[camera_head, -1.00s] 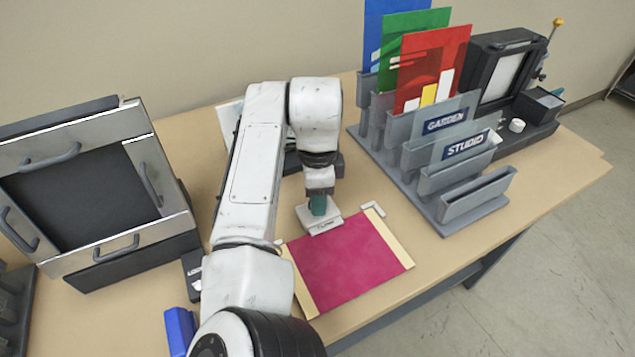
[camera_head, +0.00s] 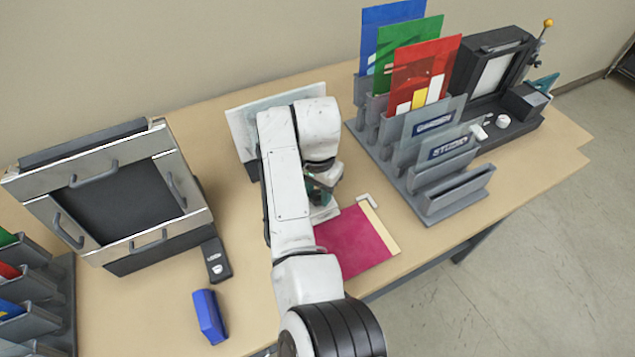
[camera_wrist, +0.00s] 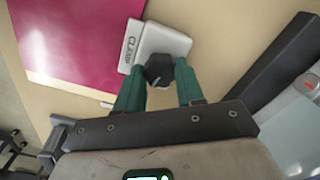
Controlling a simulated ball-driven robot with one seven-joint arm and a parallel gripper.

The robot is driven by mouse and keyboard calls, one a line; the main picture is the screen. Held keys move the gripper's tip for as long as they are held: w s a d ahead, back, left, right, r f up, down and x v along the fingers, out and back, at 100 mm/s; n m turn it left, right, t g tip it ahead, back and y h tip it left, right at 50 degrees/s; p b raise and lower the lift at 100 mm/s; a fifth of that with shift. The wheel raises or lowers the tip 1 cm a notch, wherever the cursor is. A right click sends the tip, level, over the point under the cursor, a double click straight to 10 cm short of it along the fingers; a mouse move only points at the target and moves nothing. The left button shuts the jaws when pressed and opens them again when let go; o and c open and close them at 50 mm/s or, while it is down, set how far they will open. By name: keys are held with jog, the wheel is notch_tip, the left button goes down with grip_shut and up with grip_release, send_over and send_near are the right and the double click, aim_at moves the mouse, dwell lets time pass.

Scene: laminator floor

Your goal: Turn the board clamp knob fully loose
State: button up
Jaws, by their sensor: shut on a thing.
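The clamp knob is black and faceted (camera_wrist: 158,69) and sits on the pale clamp block (camera_wrist: 162,42) in the wrist view. The block carries lettering that starts "CLAM". My gripper (camera_wrist: 161,75) has its two green fingers on either side of the knob and is shut on it. In the head view my gripper (camera_head: 321,198) is at the back edge of the magenta board (camera_head: 350,240), and my arm hides the knob and most of the clamp. The board also shows in the wrist view (camera_wrist: 75,35), beside the block.
A framed press (camera_head: 120,200) stands at the left. A grey rack (camera_head: 455,192) with coloured sheets and a dark machine (camera_head: 500,75) stand at the right.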

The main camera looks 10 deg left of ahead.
aim_at(317, 194)
jog(key=shift+n+p, duration=0.75)
jog(key=shift+n, duration=0.45)
jog(key=o, duration=1)
jog(key=shift+o, duration=0.2)
notch_tip(317, 194, up, 11)
jog(key=b, duration=0.1)
jog(key=shift+s+f, duration=0.1)
jog(key=shift+f, duration=0.1)
